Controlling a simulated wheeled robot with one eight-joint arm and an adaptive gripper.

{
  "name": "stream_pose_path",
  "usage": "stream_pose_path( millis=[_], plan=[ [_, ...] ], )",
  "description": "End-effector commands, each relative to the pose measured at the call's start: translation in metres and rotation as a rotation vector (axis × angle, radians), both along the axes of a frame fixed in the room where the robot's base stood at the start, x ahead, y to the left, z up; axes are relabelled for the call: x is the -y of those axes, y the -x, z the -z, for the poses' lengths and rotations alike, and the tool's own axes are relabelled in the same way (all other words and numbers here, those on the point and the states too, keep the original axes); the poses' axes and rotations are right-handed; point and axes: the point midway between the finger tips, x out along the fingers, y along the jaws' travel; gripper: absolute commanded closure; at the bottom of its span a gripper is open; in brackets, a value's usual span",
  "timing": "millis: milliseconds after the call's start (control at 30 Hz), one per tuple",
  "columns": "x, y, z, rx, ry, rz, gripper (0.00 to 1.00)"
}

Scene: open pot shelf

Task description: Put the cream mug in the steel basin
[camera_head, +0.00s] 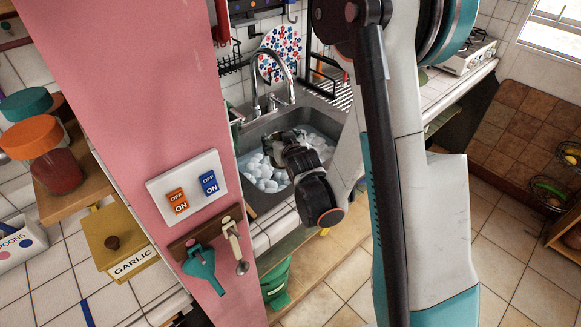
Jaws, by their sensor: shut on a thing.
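The steel basin (327,118) is set in the counter behind the pink post, with white rounded foam or bubbles (262,172) in it. My gripper (284,143) reaches into the basin area from the right, over the foam. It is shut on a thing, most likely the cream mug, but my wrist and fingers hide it. I cannot pick out the mug's outline against the white foam. Whether the held thing touches the foam or the basin floor cannot be told.
A curved faucet (290,78) stands at the basin's back. The pink post (150,90), with switches (190,190) and hanging tools (204,266), blocks the left side. A stove (467,52) is at the far right. Floor tiles (335,262) show open room in front.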

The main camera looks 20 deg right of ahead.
Motion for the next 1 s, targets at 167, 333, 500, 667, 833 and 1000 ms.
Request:
stream_pose_path(
  millis=[167,333,500,667,833,1000],
  plan=[
    [0.015,-0.011,0.009,0.001,0.004,0.13,0.79],
    [0.033,-0.019,0.018,0.014,0.008,0.273,0.79],
    [0.055,-0.034,0.014,0.024,0.012,0.458,0.79],
    [0.072,-0.048,-0.001,0.023,0.011,0.622,0.79],
    [0.078,-0.057,-0.012,0.023,0.011,0.698,0.79],
    [0.079,-0.058,0.011,0.024,0.01,0.711,0.79]
  ],
)
